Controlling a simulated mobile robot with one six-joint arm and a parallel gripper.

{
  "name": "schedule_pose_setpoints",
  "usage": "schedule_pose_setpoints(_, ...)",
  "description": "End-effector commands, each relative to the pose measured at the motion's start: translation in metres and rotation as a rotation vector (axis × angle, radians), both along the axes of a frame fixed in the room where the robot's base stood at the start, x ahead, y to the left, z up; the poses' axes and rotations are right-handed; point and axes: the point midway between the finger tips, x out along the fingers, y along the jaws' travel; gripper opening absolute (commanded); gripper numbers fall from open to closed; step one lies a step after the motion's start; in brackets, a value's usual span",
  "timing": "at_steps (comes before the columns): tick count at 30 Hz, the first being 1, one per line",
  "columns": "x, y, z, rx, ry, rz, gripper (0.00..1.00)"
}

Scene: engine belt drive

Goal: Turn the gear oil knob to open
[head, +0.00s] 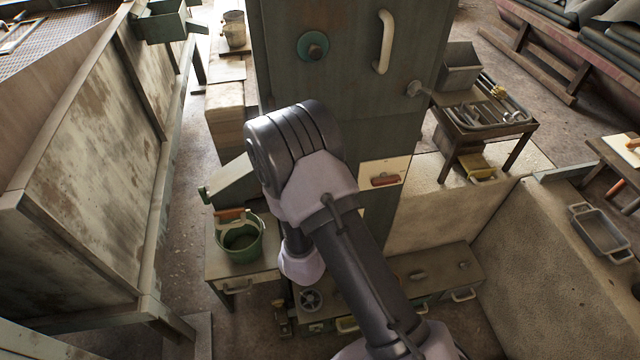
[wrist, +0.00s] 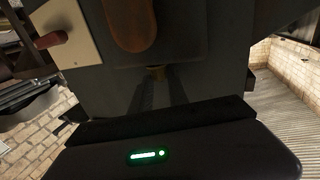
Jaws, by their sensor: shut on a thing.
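In the wrist view my gripper (wrist: 157,76) reaches forward to the dark cabinet front. Its dark fingers are shut on a small brass-coloured piece, the gear oil knob (wrist: 156,71), which shows only as a sliver between the fingertips. The rest of the knob is hidden by the fingers and shadow, so I cannot tell how far it is turned. In the head view my arm covers the gripper and the knob.
An orange-brown handle (wrist: 130,25) hangs just above the fingers. A red lever (wrist: 50,39) on a cream plate is left of it; the lever also shows in the head view (head: 385,180). A green bucket (head: 240,240) stands left of my arm.

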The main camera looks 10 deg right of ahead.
Motion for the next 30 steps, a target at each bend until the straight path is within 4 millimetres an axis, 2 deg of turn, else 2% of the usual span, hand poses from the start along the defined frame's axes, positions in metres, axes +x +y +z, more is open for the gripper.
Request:
schedule_pose_setpoints(1, 0.0012, 0.0028, -0.0043, 0.003, -0.005, -0.022, 0.0)
schedule_pose_setpoints(12, 0.0023, 0.0044, -0.001, 0.0, -0.001, -0.169, 0.0)
schedule_pose_setpoints(28, 0.0027, 0.0037, 0.0011, -0.001, -0.001, -0.193, 0.0)
schedule_pose_setpoints(29, 0.0027, 0.0037, 0.0011, -0.001, -0.001, -0.193, 0.24)
schedule_pose_setpoints(30, 0.0027, 0.0038, 0.0011, -0.001, -0.001, -0.193, 0.32)
